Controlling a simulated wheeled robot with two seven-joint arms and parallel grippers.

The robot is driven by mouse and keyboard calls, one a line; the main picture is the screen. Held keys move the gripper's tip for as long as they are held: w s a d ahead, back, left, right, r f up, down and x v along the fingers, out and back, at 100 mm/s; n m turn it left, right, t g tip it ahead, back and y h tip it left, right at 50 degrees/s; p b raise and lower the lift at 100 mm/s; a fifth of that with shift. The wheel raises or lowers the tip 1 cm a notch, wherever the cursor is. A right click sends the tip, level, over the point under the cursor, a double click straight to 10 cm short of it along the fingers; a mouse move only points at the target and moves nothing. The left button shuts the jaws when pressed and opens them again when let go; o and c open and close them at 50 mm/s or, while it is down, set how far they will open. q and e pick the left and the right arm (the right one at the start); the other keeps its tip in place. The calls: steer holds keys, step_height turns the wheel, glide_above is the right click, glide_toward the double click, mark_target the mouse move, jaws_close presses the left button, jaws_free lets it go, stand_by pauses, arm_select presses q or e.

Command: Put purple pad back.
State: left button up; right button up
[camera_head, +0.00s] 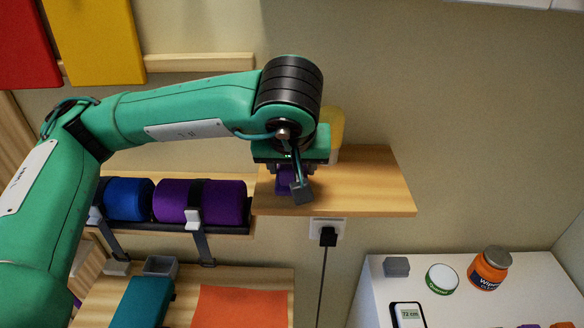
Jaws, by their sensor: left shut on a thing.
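My left gripper (291,185) points down over the wooden wall shelf (375,192), with my green arm reaching in from the left. It is shut on a small purple thing, which looks like the purple pad (284,180). Only a sliver of the pad shows between the fingers; my wrist hides the rest. I cannot tell whether the pad touches the shelf. My right gripper is not in view.
A yellow object (338,125) stands behind my wrist, partly hidden. A purple roll (222,203) and a blue roll (129,199) lie strapped on a rack left of the shelf. The shelf's right part is clear. A white cabinet (465,308) holds an orange jar (489,270).

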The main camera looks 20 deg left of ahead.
arm_select(q)
steer(key=shift+s+f+p, duration=0.1)
steer(key=shift+f+p, duration=0.2)
steer(key=shift+f, duration=0.6)
steer(key=shift+f+b, duration=0.35)
steer(key=o, duration=0.9)
steer(key=shift+r, duration=0.1)
steer(key=shift+r+p, duration=0.2)
steer(key=shift+p, duration=0.15)
steer(key=shift+s+d+r+b, duration=0.15)
steer(key=shift+r+b, duration=0.1)
steer(key=shift+b, duration=0.05)
steer(key=b+v, duration=0.2)
steer(key=v, duration=0.9)
steer(key=shift+r, duration=0.15)
steer(key=shift+s, duration=0.1)
